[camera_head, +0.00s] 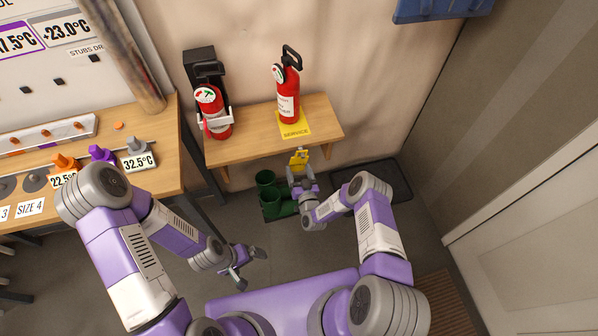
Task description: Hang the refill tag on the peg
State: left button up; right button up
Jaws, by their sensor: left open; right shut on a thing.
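My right gripper (301,178) is shut on a small yellow tag (299,158). It holds the tag upright just in front of the small wooden table's front edge, below the yellow service label. Any print on the tag is too small to read. My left gripper (246,266) is open and empty, low over the floor to the left of my base. I cannot make out the peg for the tag. A red fire extinguisher (288,92) stands on the yellow service label (295,128). Another red extinguisher (213,113) sits in a black and white bracket.
The small wooden table (250,143) stands against the wall, with bare room between the extinguishers. Green boots (268,190) stand on the floor below it, beside a dark mat (388,178). A workbench (160,168) with orange, purple and grey pieces is at the left.

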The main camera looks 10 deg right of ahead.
jog(key=o, duration=1)
jog(key=shift+c, duration=0.2)
jog(key=shift+s, duration=0.1)
jog(key=s+a+r+g+y, duration=0.1)
jog(key=s+r+g, duration=0.1)
jog(key=s+g, duration=0.4)
jog(key=s+a+r+g+y+p, duration=0.1)
jog(key=s+r+g, duration=0.2)
jog(key=s, duration=1.1)
jog(key=s+a+r+g+y, duration=0.1)
jog(key=s+a+r+g, duration=0.1)
jog(key=s+g, duration=0.6)
jog(key=s, duration=0.3)
jog(key=shift+r+m+g+y+p, duration=0.25)
jog(key=shift+m+g+y+p, duration=0.05)
jog(key=shift+p, duration=0.05)
